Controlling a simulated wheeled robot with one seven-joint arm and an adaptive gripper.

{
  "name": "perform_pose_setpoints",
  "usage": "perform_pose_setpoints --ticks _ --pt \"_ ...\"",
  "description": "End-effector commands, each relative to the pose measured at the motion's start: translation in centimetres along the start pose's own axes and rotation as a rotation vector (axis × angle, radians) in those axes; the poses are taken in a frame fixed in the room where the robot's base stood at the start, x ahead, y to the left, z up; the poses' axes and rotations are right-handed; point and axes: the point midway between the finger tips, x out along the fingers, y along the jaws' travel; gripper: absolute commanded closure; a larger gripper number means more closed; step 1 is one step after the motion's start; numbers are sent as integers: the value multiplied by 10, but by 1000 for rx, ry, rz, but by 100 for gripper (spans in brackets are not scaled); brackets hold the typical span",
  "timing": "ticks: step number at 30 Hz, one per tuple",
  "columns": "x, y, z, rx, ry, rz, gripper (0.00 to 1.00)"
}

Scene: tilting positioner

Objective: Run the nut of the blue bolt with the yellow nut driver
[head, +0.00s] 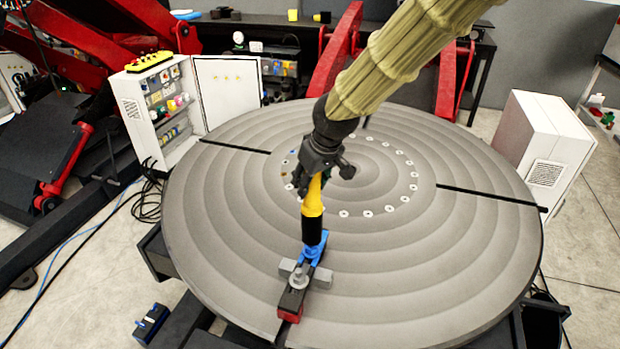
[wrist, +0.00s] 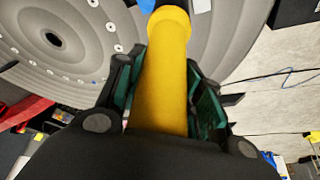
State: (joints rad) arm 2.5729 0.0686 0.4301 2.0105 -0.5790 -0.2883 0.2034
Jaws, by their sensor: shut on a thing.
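My gripper (head: 320,176) is shut on the yellow nut driver (head: 313,197), which stands roughly upright below it. The driver's yellow body (wrist: 165,75) also fills the middle of the wrist view, between the two jaws. Its black lower end (head: 312,230) reaches down to the blue bolt (head: 313,252) on the clamp near the front of the round table. The nut is hidden, and I cannot tell whether the driver is seated on it. The clamp (head: 293,297) is a dark bar with a grey crosspiece and a red end block.
The grey round table (head: 450,260) has dark slots and a ring of pale holes. A white control cabinet (head: 160,100) with an open door stands at the back left, and a white box (head: 545,145) at the right. A small blue-black block (head: 151,324) lies at the lower left.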

Motion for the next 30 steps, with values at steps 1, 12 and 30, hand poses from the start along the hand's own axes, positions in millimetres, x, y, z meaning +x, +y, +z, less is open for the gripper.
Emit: perform_pose_setpoints --ticks 1,12,30 --pt "-2 0 -1 -5 1 -3 92" --pt "-2 0 -1 -58 2 -24 92" --pt "-2 0 -1 -135 2 -56 92"
